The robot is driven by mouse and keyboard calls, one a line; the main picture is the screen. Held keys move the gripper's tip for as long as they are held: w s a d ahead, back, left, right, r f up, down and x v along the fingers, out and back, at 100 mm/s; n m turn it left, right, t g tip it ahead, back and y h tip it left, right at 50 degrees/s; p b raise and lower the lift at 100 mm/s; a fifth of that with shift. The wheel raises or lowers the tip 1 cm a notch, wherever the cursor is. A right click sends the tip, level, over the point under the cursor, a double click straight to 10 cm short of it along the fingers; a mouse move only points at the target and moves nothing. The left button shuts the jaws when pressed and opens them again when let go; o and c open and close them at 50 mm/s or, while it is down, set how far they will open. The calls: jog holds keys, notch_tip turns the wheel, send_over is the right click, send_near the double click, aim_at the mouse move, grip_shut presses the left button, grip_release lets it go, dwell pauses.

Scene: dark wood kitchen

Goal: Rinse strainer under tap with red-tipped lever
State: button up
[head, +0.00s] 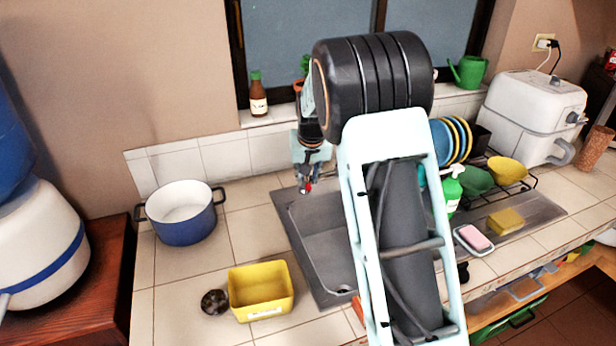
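My gripper (306,182) points down over the back left corner of the grey sink (291,228). A small red tip (308,187) shows right at the fingertips; it looks like the end of the tap lever, but I cannot tell whether the fingers touch it. The fingers are too small to tell whether they are open or shut. My arm covers the middle of the sink, and the tap's body is hidden. I cannot make out a strainer for sure; the visible part of the basin looks empty.
A blue pot (186,224), a yellow tub (260,292) and a dark round object (214,302) stand left of the sink. On the right are a soap bottle (453,192), a pink sponge (474,238), a yellow sponge (506,221), bowls (507,170) and a white appliance (530,115).

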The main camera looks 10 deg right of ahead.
jog(key=shift+o, duration=0.5)
jog(key=shift+r, duration=0.1)
jog(key=v, duration=1.2)
jog(key=shift+o, duration=0.7)
